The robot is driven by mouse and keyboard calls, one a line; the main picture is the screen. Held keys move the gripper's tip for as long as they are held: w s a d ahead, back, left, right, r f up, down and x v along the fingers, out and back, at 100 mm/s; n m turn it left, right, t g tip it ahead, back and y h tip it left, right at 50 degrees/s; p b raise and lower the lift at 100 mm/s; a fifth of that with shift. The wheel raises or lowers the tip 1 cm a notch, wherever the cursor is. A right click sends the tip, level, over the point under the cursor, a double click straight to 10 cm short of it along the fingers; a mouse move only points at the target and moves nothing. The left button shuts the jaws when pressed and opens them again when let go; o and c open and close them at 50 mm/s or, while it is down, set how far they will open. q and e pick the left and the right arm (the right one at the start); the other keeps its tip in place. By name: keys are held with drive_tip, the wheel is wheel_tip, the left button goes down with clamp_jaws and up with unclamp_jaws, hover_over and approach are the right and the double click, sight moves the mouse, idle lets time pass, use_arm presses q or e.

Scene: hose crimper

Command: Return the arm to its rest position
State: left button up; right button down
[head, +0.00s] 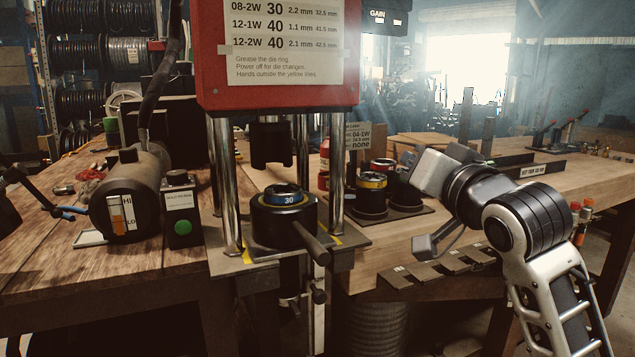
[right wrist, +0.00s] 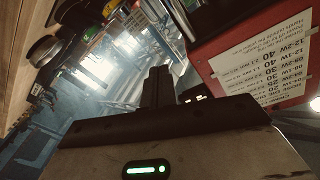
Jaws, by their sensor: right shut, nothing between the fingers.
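My right arm comes in from the lower right in the head view, its light-grey right gripper (head: 430,172) raised over the bench, right of the press. In the right wrist view its dark fingers (right wrist: 158,88) are together with nothing between them. The gripper is apart from the red crimper press (head: 280,95), whose sign panel also shows in the right wrist view (right wrist: 255,75). A black die holder with a blue ring marked 30 (head: 287,198) sits on the press base. My left gripper does not show clearly in either view.
A black cylinder with a HI/LO gauge (head: 123,208) and a green-button box (head: 182,215) stand left of the press. The wooden bench (head: 585,175) is largely clear at right.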

drive_tip(key=s+f+n+g+p, duration=0.1)
drive_tip(key=s+f+g, duration=0.15)
drive_tip(key=f, duration=0.95)
drive_tip(key=s+f+n+g+p, duration=0.1)
drive_tip(key=s+f, duration=0.3)
drive_tip(key=f, duration=0.9)
use_arm(q)
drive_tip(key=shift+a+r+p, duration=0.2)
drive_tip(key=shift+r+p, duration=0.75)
drive_tip(key=shift+p, duration=0.3)
use_arm(e)
drive_tip(key=s+f+n+g+h, duration=0.1)
drive_tip(key=s+f+n+g, duration=0.1)
drive_tip(key=s+f, duration=1.4)
drive_tip(key=s+g, duration=0.1)
drive_tip(key=s, duration=0.3)
drive_tip(key=shift+a+g, duration=0.25)
drive_tip(key=shift+g, duration=0.1)
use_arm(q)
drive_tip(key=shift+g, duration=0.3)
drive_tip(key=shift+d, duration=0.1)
use_arm(e)
drive_tip(key=shift+s+d, duration=0.1)
